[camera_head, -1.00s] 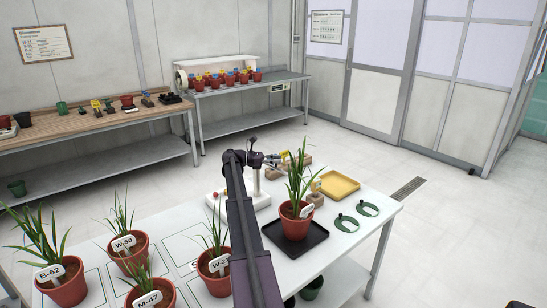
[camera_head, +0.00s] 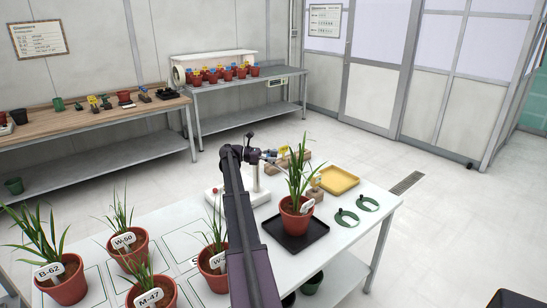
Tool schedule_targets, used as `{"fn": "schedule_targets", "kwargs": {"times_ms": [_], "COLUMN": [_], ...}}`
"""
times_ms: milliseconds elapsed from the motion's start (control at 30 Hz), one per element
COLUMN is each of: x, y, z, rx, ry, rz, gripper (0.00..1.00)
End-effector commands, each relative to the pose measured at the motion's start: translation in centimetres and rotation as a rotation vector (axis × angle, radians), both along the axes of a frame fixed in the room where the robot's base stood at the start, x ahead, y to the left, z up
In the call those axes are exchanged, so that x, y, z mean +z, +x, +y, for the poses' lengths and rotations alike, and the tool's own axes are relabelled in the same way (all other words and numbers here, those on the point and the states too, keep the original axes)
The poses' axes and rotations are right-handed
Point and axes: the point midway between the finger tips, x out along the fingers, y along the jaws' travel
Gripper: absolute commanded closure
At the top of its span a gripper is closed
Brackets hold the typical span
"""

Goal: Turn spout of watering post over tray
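The watering post (camera_head: 256,177) is a thin white upright on a white base (camera_head: 215,198), behind my arm near the middle of the white table. Its top and spout are partly hidden by my arm, so I cannot tell the spout's direction. The black tray (camera_head: 322,231) lies to the right of the post and nearer to me, with a potted plant (camera_head: 296,222) standing on it. My gripper (camera_head: 270,157) is at the end of the dark arm, near the top of the post. It is too small and dark to tell whether it is open or touching the spout.
A yellow tray (camera_head: 339,180) and two green rings (camera_head: 346,218) lie to the right. Several labelled potted plants, such as W-50 (camera_head: 128,247), stand at the left. The table's right edge is beyond the rings. Benches with pots stand against the back wall.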

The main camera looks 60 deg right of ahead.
Motion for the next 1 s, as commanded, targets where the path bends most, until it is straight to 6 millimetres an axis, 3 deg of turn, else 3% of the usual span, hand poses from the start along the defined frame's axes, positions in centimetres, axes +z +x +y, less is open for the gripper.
{"fn": "schedule_targets", "kwargs": {"times_ms": [367,1000], "x": [0.0,0.0], "y": [0.4,6.3], "z": [0.1,2.9], "rx": [0.001,-0.001], "ry": [-0.001,0.000], "rz": [0.000,0.000], "gripper": [0.26,0.26]}}
